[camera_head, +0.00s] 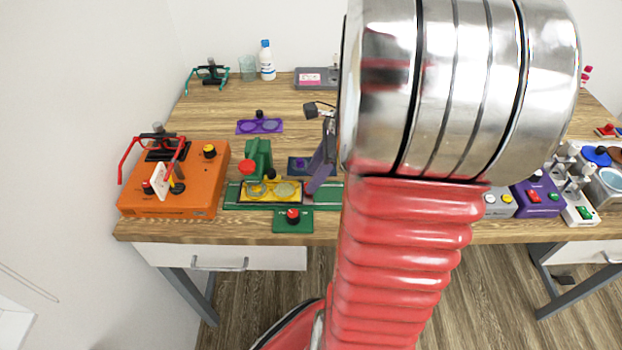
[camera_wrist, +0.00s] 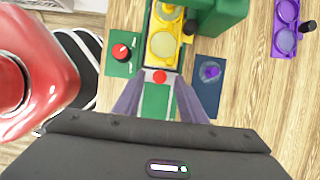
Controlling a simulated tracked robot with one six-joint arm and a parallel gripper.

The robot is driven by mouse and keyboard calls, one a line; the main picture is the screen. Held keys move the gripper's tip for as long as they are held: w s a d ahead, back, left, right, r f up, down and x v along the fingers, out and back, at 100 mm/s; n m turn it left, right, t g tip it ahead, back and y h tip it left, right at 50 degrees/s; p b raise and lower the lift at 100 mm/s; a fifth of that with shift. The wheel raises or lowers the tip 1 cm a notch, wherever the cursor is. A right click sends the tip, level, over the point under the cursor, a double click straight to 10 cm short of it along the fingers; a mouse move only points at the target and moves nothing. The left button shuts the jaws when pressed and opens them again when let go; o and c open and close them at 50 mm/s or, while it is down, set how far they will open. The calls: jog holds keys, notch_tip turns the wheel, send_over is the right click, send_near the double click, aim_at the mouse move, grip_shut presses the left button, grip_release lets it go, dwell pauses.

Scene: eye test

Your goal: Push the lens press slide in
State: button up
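The lens press is a green rail base (camera_head: 328,195) with a green column (camera_head: 258,152) and a red cap at its front left. Its yellow slide (camera_head: 271,198) lies in the rail and holds two lenses; the left end is under the press head. In the wrist view the yellow slide (camera_wrist: 162,43) ends toward me in a red knob (camera_wrist: 159,76). My gripper (camera_wrist: 160,85) is open over the rail, its fingers apart on either side, with the red knob between the tips. I cannot tell whether they touch. In the head view my gripper (camera_head: 313,185) is at the slide's right end.
A green plate with a red button (camera_head: 292,216) is in front of the rail. A blue pad with a purple knob (camera_wrist: 209,71) lies behind. A purple lens tray (camera_head: 260,126) is farther back. An orange device (camera_head: 190,190) stands left. My arm hides the table's middle.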

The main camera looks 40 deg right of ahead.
jog(key=v, duration=1)
jog(key=shift+r, duration=0.35)
jog(key=shift+s+d, duration=0.1)
jog(key=shift+d, duration=0.05)
jog(key=s+a+r+n+t+h, duration=0.1)
jog(key=s+a+n+t+h, duration=0.1)
jog(key=a+n, duration=2.4)
jog(key=shift+a+r+n+t+h, duration=0.3)
jog(key=shift+a+n+h, duration=0.1)
jog(key=shift+h, duration=0.2)
jog(key=shift+s, duration=0.1)
jog(key=shift+d, duration=0.1)
